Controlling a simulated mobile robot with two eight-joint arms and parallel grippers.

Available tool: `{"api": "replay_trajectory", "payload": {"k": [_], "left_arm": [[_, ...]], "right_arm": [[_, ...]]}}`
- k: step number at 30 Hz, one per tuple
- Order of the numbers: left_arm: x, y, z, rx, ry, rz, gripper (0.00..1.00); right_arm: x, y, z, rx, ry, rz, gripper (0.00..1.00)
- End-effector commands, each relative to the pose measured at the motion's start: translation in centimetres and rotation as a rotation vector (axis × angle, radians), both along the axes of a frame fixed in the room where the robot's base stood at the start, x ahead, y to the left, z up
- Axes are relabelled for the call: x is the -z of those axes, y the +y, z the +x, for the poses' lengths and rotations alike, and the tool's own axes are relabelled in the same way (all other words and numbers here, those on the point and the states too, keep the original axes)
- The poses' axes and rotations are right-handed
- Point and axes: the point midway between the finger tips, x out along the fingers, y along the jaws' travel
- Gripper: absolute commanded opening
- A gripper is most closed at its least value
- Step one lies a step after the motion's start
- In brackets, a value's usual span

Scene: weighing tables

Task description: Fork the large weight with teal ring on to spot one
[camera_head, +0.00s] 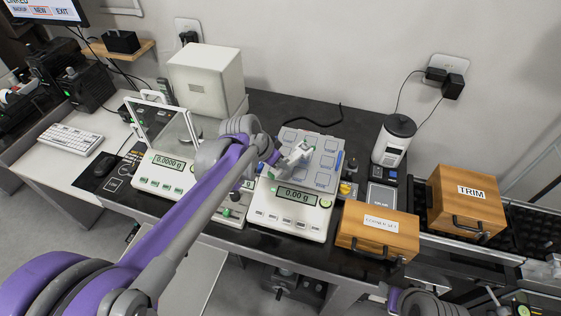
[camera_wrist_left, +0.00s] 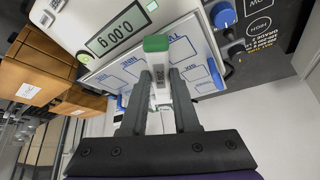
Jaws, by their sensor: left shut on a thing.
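My left gripper (camera_head: 290,160) is over the right-hand balance (camera_head: 292,222), above its pan area marked with blue-outlined spots (camera_head: 322,177). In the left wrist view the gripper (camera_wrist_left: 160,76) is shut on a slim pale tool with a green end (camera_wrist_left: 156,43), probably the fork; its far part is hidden. The balance display (camera_head: 297,197) reads 0.00 g. I cannot make out a large weight with a teal ring in either view, nor tell which spot is spot one. My right gripper is not in view; only part of my right arm shows at the bottom edge.
A second balance with a glass draft shield (camera_head: 165,125) stands left. Wooden boxes, one labelled TRIM (camera_head: 466,203) and one with a white label (camera_head: 377,235), stand right. The dark tabletop behind the right-hand balance is mostly clear.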

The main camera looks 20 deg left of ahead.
Motion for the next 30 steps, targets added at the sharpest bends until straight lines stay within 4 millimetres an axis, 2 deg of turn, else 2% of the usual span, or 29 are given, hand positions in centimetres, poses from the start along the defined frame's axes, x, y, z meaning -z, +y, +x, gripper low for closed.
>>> {"api": "replay_trajectory", "payload": {"k": [30], "left_arm": [[-0.29, -0.15, 0.39, 0.001, 0.059, 0.032, 0.00]], "right_arm": [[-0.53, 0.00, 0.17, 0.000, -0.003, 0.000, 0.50]]}}
